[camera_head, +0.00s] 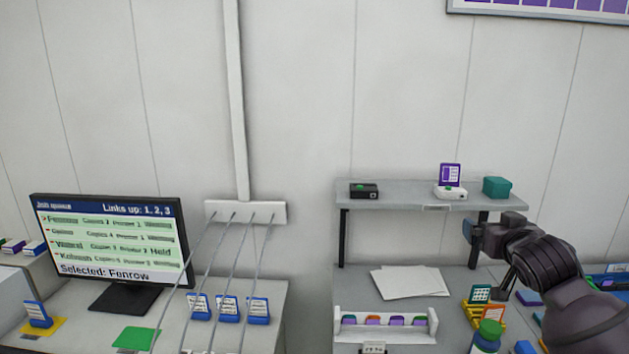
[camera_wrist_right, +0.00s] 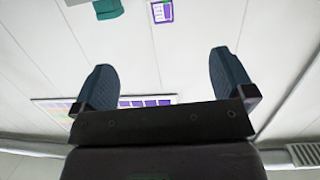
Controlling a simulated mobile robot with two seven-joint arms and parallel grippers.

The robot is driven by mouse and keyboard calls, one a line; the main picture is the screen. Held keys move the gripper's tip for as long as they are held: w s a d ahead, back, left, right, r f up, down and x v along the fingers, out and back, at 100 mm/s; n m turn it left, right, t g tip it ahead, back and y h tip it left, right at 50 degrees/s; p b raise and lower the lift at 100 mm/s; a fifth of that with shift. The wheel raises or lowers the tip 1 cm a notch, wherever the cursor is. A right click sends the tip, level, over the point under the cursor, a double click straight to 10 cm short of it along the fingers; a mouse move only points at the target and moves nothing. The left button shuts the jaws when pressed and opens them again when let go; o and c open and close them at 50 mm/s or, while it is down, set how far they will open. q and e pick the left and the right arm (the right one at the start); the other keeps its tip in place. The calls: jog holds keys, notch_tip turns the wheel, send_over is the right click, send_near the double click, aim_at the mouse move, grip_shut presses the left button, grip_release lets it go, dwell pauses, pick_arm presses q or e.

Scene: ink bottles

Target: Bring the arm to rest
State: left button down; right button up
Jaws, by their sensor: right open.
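My right arm comes in from the right in the head view. Its gripper (camera_head: 474,233) is raised in front of the wall, just below the right end of the grey shelf (camera_head: 405,204). In the right wrist view the two fingers of this gripper (camera_wrist_right: 158,80) stand wide apart with nothing between them. My left gripper is not in view.
Below the arm, the bench holds a green-capped bottle (camera_head: 487,336), a yellow card holder (camera_head: 478,309), a white rack (camera_head: 386,336) with coloured pieces, and white paper sheets (camera_head: 410,282). A monitor (camera_head: 108,244) and cables stand left. The wall area between has free room.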

jog(key=s+a+f+n+y, duration=0.1)
jog(key=s+a+f, duration=0.1)
jog(key=s+f, duration=0.4)
jog(key=s+a+f+n+y, duration=0.1)
jog(key=s+a+f, duration=0.2)
jog(key=s+f, duration=0.4)
jog(key=s+a+f+n+g+b, duration=0.1)
jog(key=s+a+f, duration=0.2)
jog(key=f, duration=1.4)
jog(key=shift+s+f+n+y, duration=0.15)
jog(key=shift+s+f+y, duration=0.05)
jog(key=shift+s, duration=0.7)
jog(key=shift+s+f+n+y, duration=0.15)
jog(key=shift+s+y, duration=0.05)
jog(key=shift+s, duration=0.7)
jog(key=s+f+m+g+h, duration=0.1)
jog(key=s+f+g, duration=0.2)
jog(key=s+f, duration=0.6)
jog(key=s, duration=0.3)
jog(key=shift+s+a+m, duration=0.15)
jog(key=shift+s+m, duration=0.05)
jog(key=shift+m, duration=0.2)
